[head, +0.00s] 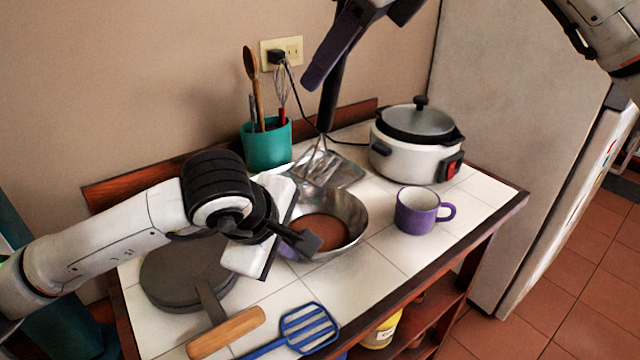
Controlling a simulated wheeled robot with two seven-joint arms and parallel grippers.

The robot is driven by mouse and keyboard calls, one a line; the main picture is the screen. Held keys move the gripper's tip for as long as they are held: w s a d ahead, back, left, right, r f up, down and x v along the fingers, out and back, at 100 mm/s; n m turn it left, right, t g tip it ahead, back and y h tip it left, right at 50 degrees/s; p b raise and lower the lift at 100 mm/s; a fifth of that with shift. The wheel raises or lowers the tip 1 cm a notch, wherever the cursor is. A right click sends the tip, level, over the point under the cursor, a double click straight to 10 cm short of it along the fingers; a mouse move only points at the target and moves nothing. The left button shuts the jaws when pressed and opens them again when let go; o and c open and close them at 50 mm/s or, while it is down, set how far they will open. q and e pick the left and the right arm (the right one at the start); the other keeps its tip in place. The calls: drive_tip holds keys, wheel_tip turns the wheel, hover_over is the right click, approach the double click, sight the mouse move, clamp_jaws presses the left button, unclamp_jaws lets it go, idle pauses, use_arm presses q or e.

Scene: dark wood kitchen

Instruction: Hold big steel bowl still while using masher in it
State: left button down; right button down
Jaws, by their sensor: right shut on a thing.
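The big steel bowl (351,207) stands upright on the white tiled counter, with something brown inside. My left gripper (300,242) is at the bowl's left side, with a dark finger reaching over the near-left rim. The gripper's body hides that part of the rim, so I cannot tell whether the jaws are closed on it. My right gripper (335,72) comes in from the top and is shut on the black handle of the masher (328,112). The masher hangs nearly upright, its metal wire head above the bowl's far rim.
A white cooker (402,158) with a dark lid and a purple mug (415,212) stand right of the bowl. A teal utensil pot (267,148) stands behind. A dark pan (165,275) and a blue slotted spatula (308,328) lie in front.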

use_arm(q)
drive_tip(key=c, duration=1.9)
unclamp_jaws()
drive_tip(key=shift+r, duration=0.1)
drive_tip(key=v, duration=1.1)
drive_tip(key=shift+s+a+r, duration=0.1)
drive_tip(key=shift+s+r, duration=0.15)
